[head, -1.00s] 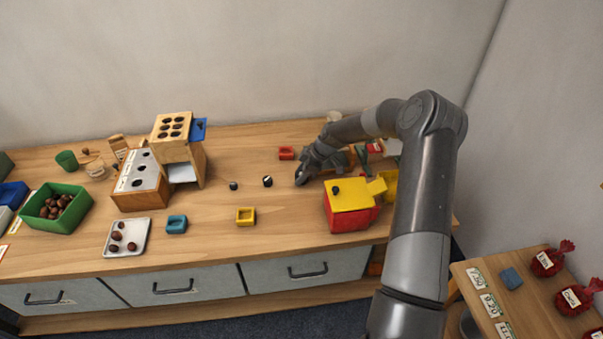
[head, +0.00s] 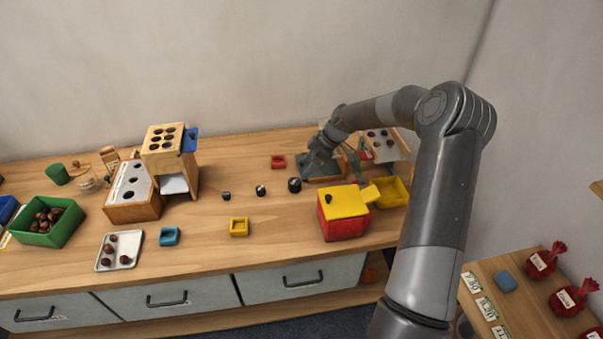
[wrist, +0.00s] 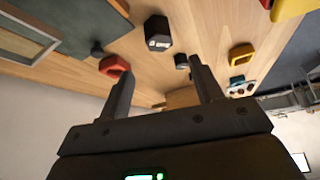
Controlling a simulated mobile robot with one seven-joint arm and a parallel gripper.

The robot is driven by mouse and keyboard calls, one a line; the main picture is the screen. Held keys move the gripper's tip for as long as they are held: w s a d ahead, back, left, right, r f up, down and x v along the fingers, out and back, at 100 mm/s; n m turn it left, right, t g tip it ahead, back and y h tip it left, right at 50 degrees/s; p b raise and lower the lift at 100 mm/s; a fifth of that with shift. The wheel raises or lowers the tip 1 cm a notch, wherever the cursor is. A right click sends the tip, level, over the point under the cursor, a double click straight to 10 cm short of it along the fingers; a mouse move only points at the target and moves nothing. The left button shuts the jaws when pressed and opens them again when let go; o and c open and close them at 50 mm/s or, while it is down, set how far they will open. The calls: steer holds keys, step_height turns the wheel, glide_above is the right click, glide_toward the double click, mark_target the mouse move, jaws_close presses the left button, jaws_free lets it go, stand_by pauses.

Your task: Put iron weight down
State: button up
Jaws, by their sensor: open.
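Three dark iron weights stand in a row on the wooden table: a small one (head: 226,196) at left, a middle one (head: 260,190) with a white mark, and the largest (head: 294,185) at right. In the wrist view a dark faceted weight with a pale label (wrist: 158,33) stands upright on the wood beyond my fingers. A smaller dark weight (wrist: 181,61) shows past it. My gripper (head: 308,168) is just behind and right of the largest weight, apart from it. In the wrist view my gripper's fingers (wrist: 158,82) are spread with nothing between them.
A red box with yellow lid (head: 344,213) and a yellow bin (head: 392,191) stand to the right. A wooden stand (head: 172,150) rises at left.

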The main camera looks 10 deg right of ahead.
steer(key=s+a+r+m+t+h, duration=0.1)
steer(key=s+a+r+m+h, duration=0.15)
steer(key=s+r, duration=0.8)
steer(key=s+a+r+m+h, duration=0.1)
steer(key=s+r+m+h, duration=0.25)
steer(key=s+r, duration=0.65)
steer(key=s+r+m+t, duration=0.1)
steer(key=s+r+m, duration=0.2)
steer(key=s, duration=0.7)
steer(key=s+d+r+m+t, duration=0.1)
steer(key=s+r+m+t, duration=0.1)
steer(key=s+m, duration=0.4)
steer(key=s+r, duration=0.1)
steer(key=s, duration=0.4)
steer(key=shift+s+d+r, duration=0.15)
steer(key=shift+d+r, duration=0.1)
steer(key=shift+d, duration=0.05)
stand_by(3.5)
